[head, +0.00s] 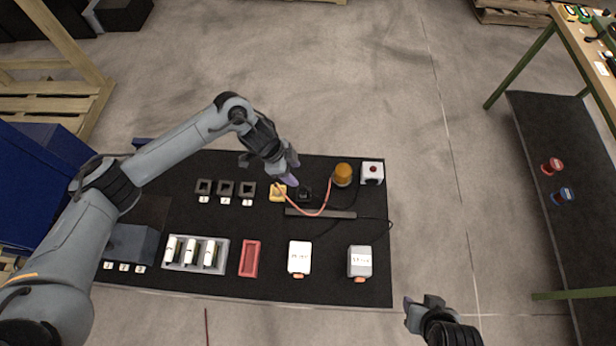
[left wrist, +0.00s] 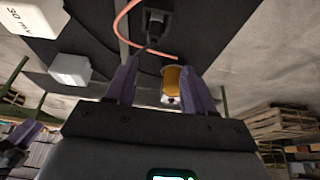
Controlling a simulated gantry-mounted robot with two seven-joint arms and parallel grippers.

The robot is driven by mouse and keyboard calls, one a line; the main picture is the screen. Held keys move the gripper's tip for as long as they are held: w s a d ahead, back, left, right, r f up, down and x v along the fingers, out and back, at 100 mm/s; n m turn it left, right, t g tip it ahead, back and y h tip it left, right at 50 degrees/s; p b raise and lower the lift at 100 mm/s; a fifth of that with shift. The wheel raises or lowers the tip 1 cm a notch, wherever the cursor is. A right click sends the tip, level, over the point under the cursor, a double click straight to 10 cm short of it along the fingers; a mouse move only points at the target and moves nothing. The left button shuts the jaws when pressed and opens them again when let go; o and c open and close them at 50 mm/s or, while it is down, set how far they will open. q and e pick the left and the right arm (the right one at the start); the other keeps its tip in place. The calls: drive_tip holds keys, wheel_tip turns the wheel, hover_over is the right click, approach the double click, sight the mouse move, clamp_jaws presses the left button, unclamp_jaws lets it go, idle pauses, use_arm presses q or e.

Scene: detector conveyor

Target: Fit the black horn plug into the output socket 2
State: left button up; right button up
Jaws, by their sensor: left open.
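A small black block (head: 304,193), which looks like the horn plug, sits on the black mat beside a yellow block. It also shows in the left wrist view (left wrist: 156,22), with a dark cable below it. My left gripper (head: 291,170) is open and empty, just above and left of this block in the head view. In the left wrist view its purple fingers (left wrist: 163,70) are apart. Three black square sockets (head: 225,188) with number labels stand in a row to the left; the middle label appears to be 2. My right gripper (head: 422,302) is off the mat's lower right corner, its opening unclear.
An amber beacon (head: 343,173) and a white box with a red button (head: 372,173) stand right of the plug. An orange cable (head: 322,213) loops from the yellow block (head: 278,193). A red tray (head: 250,258), white cylinders and two labelled boxes stand in front.

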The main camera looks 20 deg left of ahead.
sight(303, 188)
use_arm(q)
drive_tip(key=x, duration=0.3)
drive_tip(key=s+x, duration=0.1)
drive_tip(key=x, duration=0.5)
drive_tip(key=shift+s+a+f+b, duration=0.1)
drive_tip(key=shift+s+a+b, duration=0.15)
drive_tip(key=shift+b, duration=0.05)
drive_tip(key=shift+w+d+f, duration=0.15)
drive_tip(key=shift+d+f, duration=0.15)
drive_tip(key=shift+f, duration=0.3)
clamp_jaws()
